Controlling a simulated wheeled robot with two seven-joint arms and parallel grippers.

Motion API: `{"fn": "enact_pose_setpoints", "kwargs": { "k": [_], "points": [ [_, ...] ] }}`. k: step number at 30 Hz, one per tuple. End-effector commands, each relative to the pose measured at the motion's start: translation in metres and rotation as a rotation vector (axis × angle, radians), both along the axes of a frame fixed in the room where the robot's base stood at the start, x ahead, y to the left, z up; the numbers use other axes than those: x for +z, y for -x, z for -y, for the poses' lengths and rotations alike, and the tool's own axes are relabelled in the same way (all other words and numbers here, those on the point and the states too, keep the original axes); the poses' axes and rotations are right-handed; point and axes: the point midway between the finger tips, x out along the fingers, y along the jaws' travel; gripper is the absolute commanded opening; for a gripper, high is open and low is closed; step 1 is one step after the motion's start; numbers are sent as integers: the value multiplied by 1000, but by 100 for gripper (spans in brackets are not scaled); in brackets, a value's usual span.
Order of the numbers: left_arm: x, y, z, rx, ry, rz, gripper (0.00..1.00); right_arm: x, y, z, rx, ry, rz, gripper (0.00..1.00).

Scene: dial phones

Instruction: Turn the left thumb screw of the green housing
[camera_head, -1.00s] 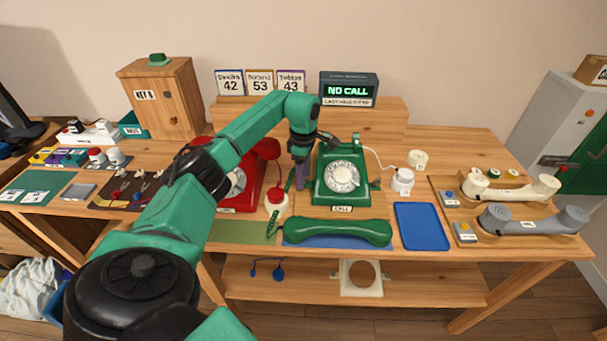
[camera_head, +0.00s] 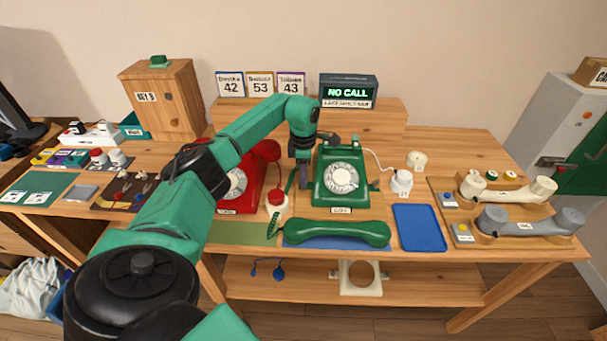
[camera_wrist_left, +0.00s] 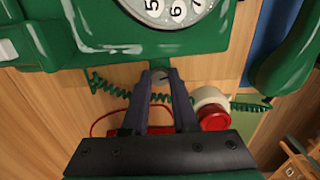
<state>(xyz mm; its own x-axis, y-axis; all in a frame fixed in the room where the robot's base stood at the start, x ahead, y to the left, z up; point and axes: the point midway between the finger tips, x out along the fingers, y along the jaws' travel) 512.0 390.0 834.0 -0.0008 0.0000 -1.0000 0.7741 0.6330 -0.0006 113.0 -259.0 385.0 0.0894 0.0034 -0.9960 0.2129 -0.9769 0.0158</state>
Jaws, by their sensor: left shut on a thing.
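The green housing (camera_head: 327,192) is the body of a green dial phone standing mid-table, with a white dial (camera_head: 341,177) on its front. My left gripper (camera_head: 304,184) is at the left side of this housing, pointing down. A right-side knob (camera_head: 375,185) shows on the housing's other side. My right gripper is not in view.
A red phone (camera_head: 252,190) stands close left of my gripper. A red-and-white round container (camera_head: 276,201) is just beside it. The green handset (camera_head: 335,233) lies in front on a blue mat. A green coiled cord (camera_wrist_left: 110,86) runs near the fingers. A blue tray (camera_head: 420,227) is empty.

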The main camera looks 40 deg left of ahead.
Motion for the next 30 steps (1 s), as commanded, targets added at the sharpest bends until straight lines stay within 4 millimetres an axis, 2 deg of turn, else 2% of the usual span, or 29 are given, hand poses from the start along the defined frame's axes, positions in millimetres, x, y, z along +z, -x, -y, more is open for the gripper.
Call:
{"fn": "enact_pose_setpoints", "kwargs": {
  "k": [30],
  "points": [
    [4, -1, -1, 965, 0, 5, 0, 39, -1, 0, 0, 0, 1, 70]
  ]
}}
